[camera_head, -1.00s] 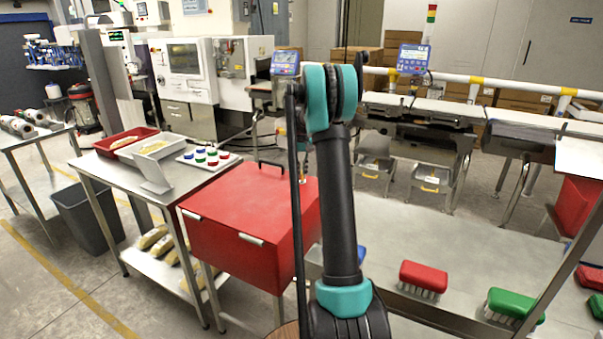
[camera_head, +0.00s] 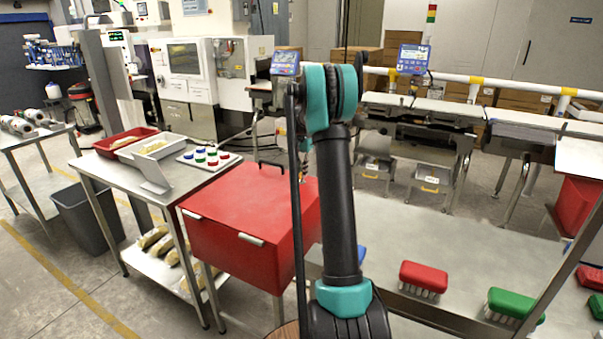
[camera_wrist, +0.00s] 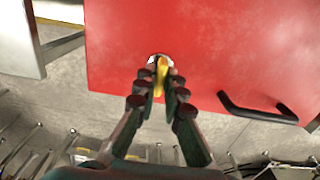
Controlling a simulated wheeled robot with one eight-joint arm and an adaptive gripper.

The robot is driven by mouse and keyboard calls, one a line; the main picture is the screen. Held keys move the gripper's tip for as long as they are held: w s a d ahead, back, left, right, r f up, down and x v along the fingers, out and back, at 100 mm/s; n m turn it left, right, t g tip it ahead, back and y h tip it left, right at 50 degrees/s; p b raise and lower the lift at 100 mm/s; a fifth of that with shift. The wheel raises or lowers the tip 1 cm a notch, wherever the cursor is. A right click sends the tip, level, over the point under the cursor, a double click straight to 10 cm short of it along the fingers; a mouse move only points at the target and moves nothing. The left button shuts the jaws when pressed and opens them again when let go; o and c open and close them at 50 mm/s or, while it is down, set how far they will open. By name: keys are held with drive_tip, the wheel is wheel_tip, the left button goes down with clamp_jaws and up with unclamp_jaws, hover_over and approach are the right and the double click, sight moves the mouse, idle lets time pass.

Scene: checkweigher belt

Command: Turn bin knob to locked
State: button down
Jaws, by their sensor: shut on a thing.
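The red bin (camera_head: 240,222) stands on legs in the middle of the head view, its lid closed. In the wrist view the red bin (camera_wrist: 210,45) fills the upper part. A yellow knob (camera_wrist: 161,73) on a pale round base sits at that face's lower edge. My gripper (camera_wrist: 157,80) is shut on the yellow knob, with a finger on each side of it. The knob points nearly straight up and down in the wrist view, tilted slightly. In the head view my arm hides the gripper and the knob.
A black handle (camera_wrist: 258,110) projects from the bin close to the right of my gripper. A steel table (camera_head: 185,178) with trays and coloured caps stands left of the bin. A steel bench with a red brush (camera_head: 423,275) and a green brush (camera_head: 512,305) lies at right.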

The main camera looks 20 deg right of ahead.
idle(0.4)
drive_tip(key=c, duration=1.6)
unclamp_jaws()
drive_tip(key=shift+r, duration=0.15)
wheel_tip(320, 180, up, 12)
drive_tip(key=shift+f, duration=0.15)
